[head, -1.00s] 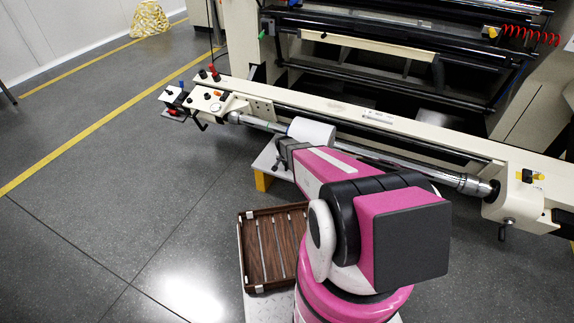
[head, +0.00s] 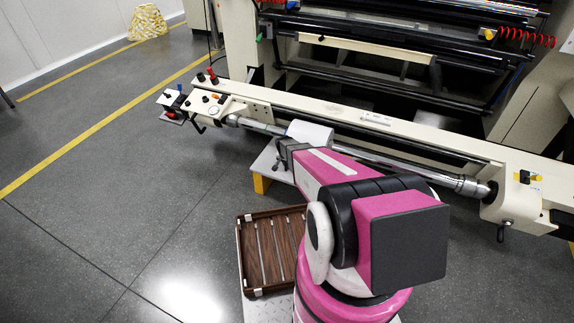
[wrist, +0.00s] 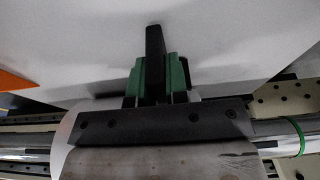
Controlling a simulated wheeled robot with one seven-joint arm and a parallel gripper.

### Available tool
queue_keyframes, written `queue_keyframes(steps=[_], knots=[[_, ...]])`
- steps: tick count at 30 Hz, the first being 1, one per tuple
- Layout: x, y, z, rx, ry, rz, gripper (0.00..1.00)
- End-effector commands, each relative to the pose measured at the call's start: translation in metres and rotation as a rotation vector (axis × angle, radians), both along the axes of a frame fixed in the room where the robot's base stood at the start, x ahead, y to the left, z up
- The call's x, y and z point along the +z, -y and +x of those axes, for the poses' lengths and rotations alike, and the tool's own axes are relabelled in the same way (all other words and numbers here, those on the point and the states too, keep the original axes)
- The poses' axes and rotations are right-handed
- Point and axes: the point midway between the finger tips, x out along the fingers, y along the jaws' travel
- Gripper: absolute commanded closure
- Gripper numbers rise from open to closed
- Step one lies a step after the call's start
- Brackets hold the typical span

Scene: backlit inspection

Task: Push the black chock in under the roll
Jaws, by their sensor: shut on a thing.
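The black chock (wrist: 155,48) shows in the wrist view as a dark narrow bar between the two green fingers of my gripper (wrist: 156,72), which is shut on it. Its end sticks out past the fingers over a pale surface. The white roll (head: 311,131) sits on a metal shaft in the head view, and my gripper is right by it. In the wrist view, the roll (wrist: 72,126) shows only at its edge behind my gripper's dark body. In the head view my arm hides the fingers and the chock. Contact between chock and roll cannot be seen.
The steel shaft (head: 400,172) runs along the cream machine beam (head: 370,122). A white stand (head: 266,160) with a yellow block (head: 261,184) is below the roll. A brown slatted tray (head: 262,292) lies in front, left of my arm.

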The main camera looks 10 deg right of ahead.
Motion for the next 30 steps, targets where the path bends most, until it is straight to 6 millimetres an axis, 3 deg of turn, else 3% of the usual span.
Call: queue_keyframes(steps=[30], knots=[[0.0, 0.012, 0.016, 0.001, 0.001, -0.001, 1.0]])
